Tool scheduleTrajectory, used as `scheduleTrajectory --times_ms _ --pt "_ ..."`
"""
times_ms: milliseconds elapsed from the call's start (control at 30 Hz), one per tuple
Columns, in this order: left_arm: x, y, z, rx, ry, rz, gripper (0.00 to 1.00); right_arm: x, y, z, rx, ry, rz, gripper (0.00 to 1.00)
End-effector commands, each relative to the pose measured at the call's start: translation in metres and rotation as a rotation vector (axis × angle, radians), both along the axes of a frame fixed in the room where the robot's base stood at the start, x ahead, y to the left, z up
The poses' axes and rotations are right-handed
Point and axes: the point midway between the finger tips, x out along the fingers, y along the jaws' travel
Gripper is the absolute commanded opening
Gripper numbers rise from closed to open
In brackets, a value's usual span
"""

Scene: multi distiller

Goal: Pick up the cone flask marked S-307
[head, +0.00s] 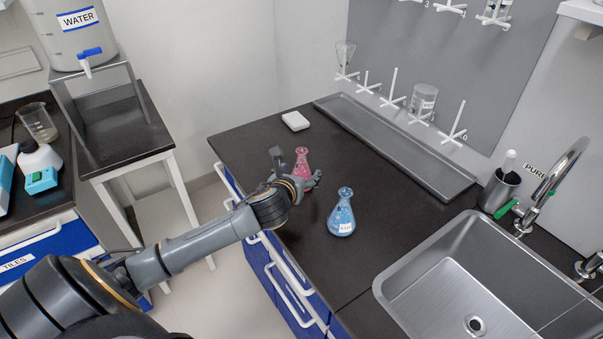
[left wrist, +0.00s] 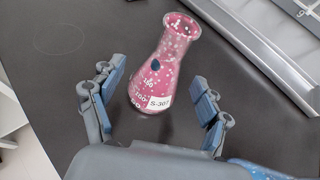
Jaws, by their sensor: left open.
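The pink cone flask (head: 302,160) stands upright on the dark counter. My right gripper is not seen.
A white block (head: 295,121) lies behind the pink flask. A grey drip tray (head: 393,145) runs below the peg rack. A steel sink (head: 462,285) and faucet (head: 556,180) are at the right. Counter is clear between tray and flasks.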

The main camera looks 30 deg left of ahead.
Motion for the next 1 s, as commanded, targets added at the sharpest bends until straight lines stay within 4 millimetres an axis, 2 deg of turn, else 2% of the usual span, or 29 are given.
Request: scheduleTrajectory --times_ms 100,200,467,767,1000 --pt "0.015 0.004 -0.005 -0.002 0.001 0.002 0.76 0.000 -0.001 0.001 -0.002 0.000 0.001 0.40" --pt "0.021 0.006 -0.008 0.000 0.000 0.000 0.76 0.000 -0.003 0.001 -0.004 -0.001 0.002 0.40" --pt "0.022 0.006 -0.009 0.001 0.000 -0.001 0.74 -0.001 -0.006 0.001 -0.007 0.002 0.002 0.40" --pt "0.021 0.006 -0.009 0.000 0.001 -0.001 0.13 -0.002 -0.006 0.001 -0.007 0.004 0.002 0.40" --pt "0.022 0.006 -0.008 0.001 0.000 -0.001 0.13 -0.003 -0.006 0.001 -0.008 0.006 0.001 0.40"
